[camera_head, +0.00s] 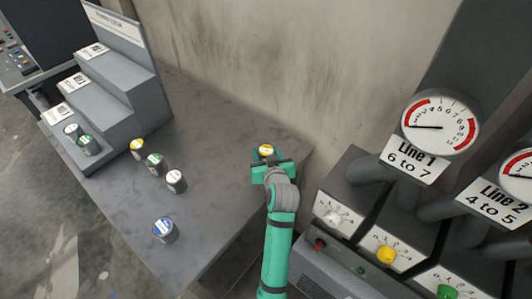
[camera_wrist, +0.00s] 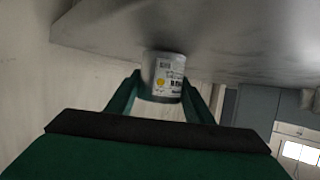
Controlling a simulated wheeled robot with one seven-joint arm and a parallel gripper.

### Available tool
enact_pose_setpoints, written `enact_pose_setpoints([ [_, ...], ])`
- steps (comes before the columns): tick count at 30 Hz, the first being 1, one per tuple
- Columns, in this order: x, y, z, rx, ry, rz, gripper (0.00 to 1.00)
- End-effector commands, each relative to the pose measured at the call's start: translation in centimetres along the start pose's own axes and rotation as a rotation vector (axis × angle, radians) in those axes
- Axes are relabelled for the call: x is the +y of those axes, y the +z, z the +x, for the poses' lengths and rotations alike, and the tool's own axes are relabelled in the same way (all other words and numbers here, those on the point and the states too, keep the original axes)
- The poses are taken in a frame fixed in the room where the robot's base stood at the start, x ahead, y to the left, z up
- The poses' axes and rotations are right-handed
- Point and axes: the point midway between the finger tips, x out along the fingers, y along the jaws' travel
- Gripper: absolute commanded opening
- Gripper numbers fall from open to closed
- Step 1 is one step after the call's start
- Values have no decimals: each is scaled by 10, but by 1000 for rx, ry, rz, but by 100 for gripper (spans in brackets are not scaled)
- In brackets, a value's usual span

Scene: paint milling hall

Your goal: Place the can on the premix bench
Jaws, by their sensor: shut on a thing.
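A small can with a yellow lid (camera_head: 266,150) is at the far right part of the grey bench (camera_head: 225,125), near the wall. In the wrist view the can (camera_wrist: 165,72) is grey with a pale label, a barcode and a yellow dot. My gripper (camera_head: 268,163) is shut on the can, with one green finger on each side of it (camera_wrist: 162,92). The can appears over or on the bench top; I cannot tell whether its base touches. My gripper hides part of it in the head view.
Several other cans stand on the bench to the left, including a blue-lidded can (camera_head: 164,230) and a white-lidded can (camera_head: 176,181). A stepped grey rack (camera_head: 120,85) stands at the back left. Gauge and knob units (camera_head: 345,210) are right of the bench. Bench space between is clear.

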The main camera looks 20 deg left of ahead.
Motion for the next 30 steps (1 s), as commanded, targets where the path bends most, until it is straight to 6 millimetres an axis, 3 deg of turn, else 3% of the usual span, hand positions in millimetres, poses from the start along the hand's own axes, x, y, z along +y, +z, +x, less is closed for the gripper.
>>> enact_pose_setpoints([
  [2,0,2,1,0,0,0,20],
  [3,0,3,1,-1,0,0,52],
  [5,0,2,1,-1,0,0,66],
  [17,0,-1,-3,0,0,0,66],
  [23,0,0,-33,0,1,1,66],
  [30,0,0,-82,0,2,1,66],
])
